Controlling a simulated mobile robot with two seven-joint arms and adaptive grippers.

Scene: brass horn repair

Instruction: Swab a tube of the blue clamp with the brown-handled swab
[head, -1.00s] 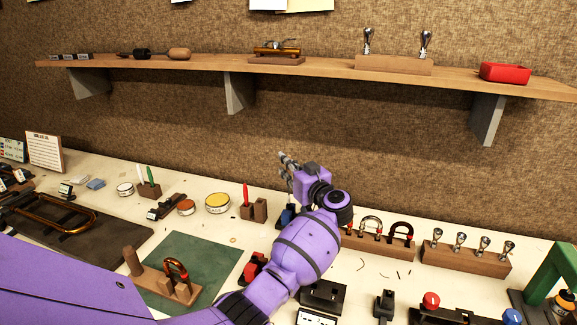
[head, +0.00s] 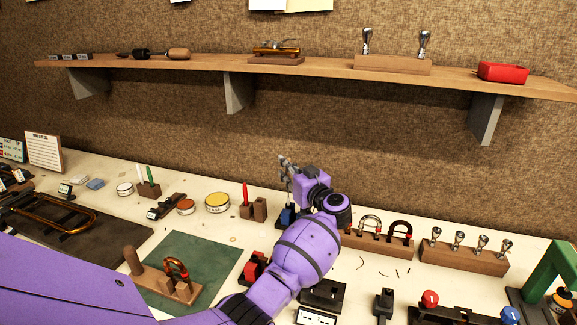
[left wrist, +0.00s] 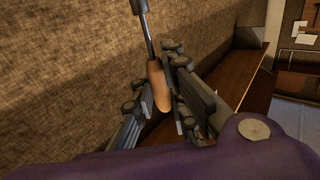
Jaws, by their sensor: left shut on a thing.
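My left gripper (head: 286,170) is raised above the back of the bench, in front of the textured wall. In the left wrist view its fingers (left wrist: 158,98) are shut on the brown handle of a swab (left wrist: 158,86). In the head view the swab cannot be made out. A small blue item, likely the blue clamp (head: 286,216), stands on the bench below the gripper, partly hidden by my arm; its tubes cannot be told apart. My right gripper is not in view.
A wooden shelf (head: 205,69) runs along the wall above. Right of my arm stand a rack of U-shaped tubes (head: 378,246) and a block of metal mouthpieces (head: 463,260). A red clamp (head: 256,266) and a green mat (head: 205,250) lie nearer.

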